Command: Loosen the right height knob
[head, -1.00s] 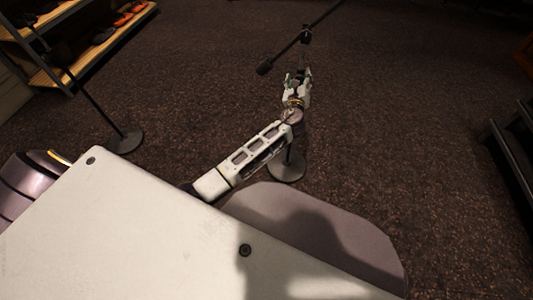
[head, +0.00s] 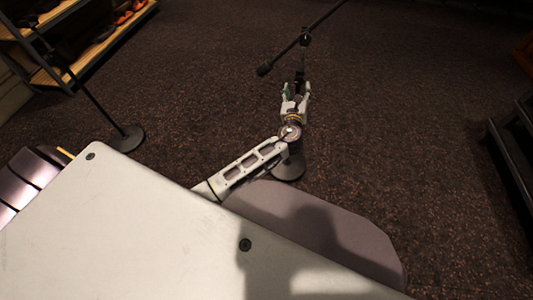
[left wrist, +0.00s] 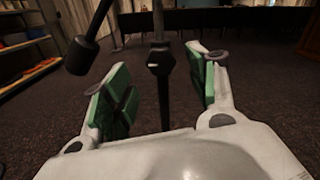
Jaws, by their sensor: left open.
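The right microphone stand has its round base (head: 288,168) on the floor behind my left forearm. Its dark height knob (left wrist: 160,62) sits on the pole in the left wrist view, a black clutch with a small light mark. My left gripper (head: 296,88) is open and empty, with green-padded fingers; it also shows in the left wrist view (left wrist: 158,80). The knob and pole appear between its fingers, seemingly a little beyond the fingertips; I see no contact. In the head view the knob is hard to make out near the gripper. My right gripper is not in view.
The stand's boom (head: 325,18) slopes above the gripper, with a microphone (head: 264,70) at its lower left end; the microphone (left wrist: 81,55) hangs close to the left finger. Another stand's base (head: 128,138) is at left. Shelves stand upper left, a dark rack at right.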

